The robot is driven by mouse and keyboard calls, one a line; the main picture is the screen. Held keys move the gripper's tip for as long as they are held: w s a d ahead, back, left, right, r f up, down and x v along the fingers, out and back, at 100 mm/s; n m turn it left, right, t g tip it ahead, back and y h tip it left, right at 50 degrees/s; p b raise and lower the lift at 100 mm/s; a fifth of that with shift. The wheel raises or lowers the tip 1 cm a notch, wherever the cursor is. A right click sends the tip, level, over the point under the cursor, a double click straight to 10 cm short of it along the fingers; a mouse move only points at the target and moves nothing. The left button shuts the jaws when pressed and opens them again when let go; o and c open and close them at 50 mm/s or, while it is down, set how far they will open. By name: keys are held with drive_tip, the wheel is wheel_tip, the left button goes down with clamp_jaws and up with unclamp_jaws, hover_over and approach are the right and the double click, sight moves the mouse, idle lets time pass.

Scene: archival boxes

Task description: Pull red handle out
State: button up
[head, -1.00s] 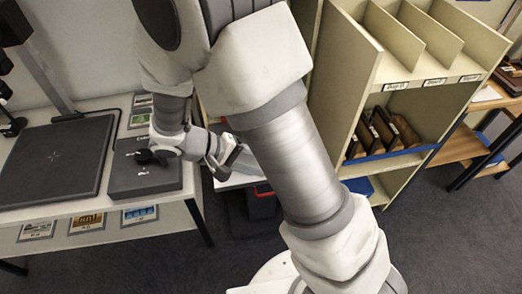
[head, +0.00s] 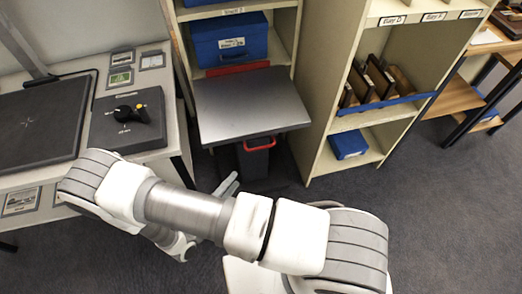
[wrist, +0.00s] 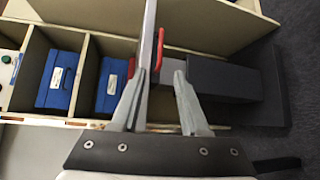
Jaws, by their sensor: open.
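In the wrist view the red handle (wrist: 160,48) lies just beyond my fingertips, beside the platform's thin edge (wrist: 148,35). My gripper (wrist: 160,76) is open and empty, its two fingers spread. In the head view my gripper (head: 230,185) is low, in front and left of the handle, partly hidden by my arm. I see no contact with the handle.
A dark pedestal (head: 255,165) stands under the platform. Blue boxes (head: 228,40) sit in the shelf (head: 307,80) behind it. At left, a table holds a black dial box (head: 127,117) and a dark pad (head: 40,118). Carpet (head: 410,200) is clear at right.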

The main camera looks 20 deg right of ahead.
sight(261, 147)
drive_tip(key=b+x, duration=0.3)
drive_tip(key=x, duration=1.4)
drive_tip(key=shift+w+d+f, duration=0.1)
drive_tip(key=shift+w, duration=0.05)
drive_tip(key=shift+c, duration=0.2)
clamp_jaws()
